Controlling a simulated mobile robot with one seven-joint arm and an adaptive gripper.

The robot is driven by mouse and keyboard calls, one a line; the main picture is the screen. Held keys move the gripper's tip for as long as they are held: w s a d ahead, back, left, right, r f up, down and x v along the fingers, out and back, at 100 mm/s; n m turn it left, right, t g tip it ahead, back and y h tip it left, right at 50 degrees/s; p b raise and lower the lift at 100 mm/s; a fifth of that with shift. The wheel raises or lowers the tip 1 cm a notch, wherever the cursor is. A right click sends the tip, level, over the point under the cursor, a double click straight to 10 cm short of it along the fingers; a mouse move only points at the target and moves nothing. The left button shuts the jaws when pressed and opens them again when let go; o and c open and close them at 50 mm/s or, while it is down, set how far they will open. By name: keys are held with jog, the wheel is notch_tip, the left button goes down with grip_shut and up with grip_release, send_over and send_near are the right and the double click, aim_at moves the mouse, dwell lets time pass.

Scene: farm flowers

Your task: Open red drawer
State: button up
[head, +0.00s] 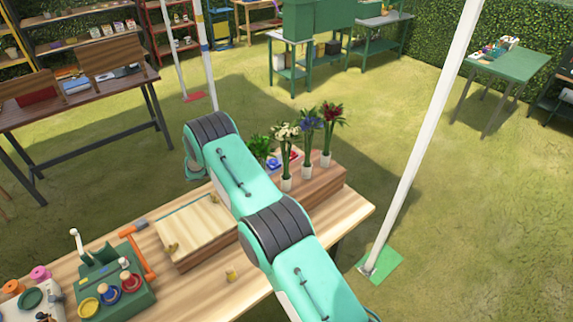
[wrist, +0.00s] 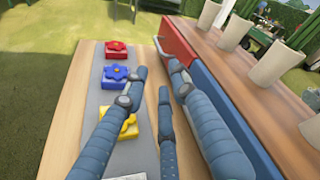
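The red drawer (wrist: 179,43) is in the wrist view, at the far end of a wooden box's side. Its front looks about level with the blue drawer (wrist: 236,108) nearer to me, so it appears closed. A pale metal handle (wrist: 157,48) sticks out from the red front. My gripper (wrist: 158,80) is open and empty, its fingers pointing along the drawer side, short of the handle. The right finger covers part of the blue front. In the head view my arm hides the drawer fronts and gripper.
Red (wrist: 117,50), blue (wrist: 115,75) and yellow (wrist: 119,124) flower blocks stand on a grey strip left of my fingers. Several beige pots (wrist: 235,31) stand on the box. The head view shows flowers (head: 308,128) there and a hammer (head: 138,250) on the table.

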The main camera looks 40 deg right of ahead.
dwell(0.4)
jog(key=b+x, duration=0.1)
jog(key=x, duration=1.2)
jog(key=shift+s+d, duration=0.1)
jog(key=shift+d, duration=0.3)
jog(key=shift+c, duration=0.5)
grip_shut()
